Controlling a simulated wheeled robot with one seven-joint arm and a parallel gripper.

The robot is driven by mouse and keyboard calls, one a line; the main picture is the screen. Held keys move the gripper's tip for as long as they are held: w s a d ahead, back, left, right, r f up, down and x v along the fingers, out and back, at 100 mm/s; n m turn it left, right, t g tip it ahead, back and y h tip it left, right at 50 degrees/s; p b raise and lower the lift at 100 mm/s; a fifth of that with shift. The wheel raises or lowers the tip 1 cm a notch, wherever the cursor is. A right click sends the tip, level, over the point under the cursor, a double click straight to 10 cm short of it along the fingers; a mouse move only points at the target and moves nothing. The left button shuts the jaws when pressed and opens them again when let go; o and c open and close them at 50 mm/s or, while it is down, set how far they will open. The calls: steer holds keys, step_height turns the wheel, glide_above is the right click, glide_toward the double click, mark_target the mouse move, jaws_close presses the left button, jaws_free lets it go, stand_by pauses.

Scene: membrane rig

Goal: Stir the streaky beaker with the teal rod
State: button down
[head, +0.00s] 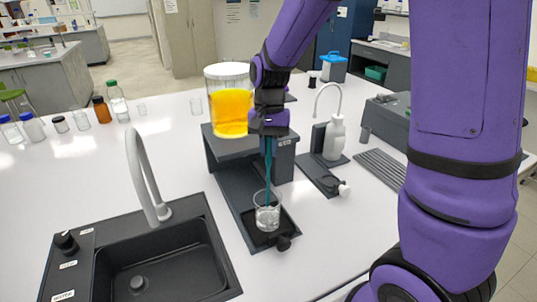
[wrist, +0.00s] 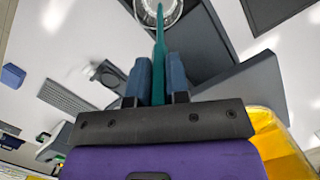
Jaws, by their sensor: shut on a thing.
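My gripper (head: 268,134) is shut on the teal rod (head: 268,170) and holds it upright, pointing down. In the wrist view my gripper (wrist: 158,82) has its two blue fingers closed on either side of the teal rod (wrist: 159,45). A small clear beaker (head: 267,216) stands on the dark base of the rig (head: 240,203). The rod's lower end is inside the beaker's outline; how deep it reaches is hard to tell. The beaker also shows at the top edge of the wrist view (wrist: 165,8), partly cut off. Any streaks in it are too small to make out.
A large clear vessel of yellow liquid (head: 231,108) stands on the rig's raised platform, close left of my gripper. A black sink (head: 165,262) with a grey tap (head: 140,175) is to the left. A white wash bottle (head: 334,138) stands at right. Several bottles and jars stand at the back left.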

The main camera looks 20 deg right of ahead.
steer(key=shift+w+d+r, duration=0.1)
steer(key=shift+w+r, duration=0.05)
steer(key=shift+r, duration=0.65)
steer(key=shift+w+d+r, duration=0.1)
steer(key=shift+w+r, duration=0.05)
steer(key=shift+r, duration=0.65)
steer(key=shift+w+d+r, duration=0.1)
steer(key=shift+w+r, duration=0.05)
steer(key=shift+r, duration=0.65)
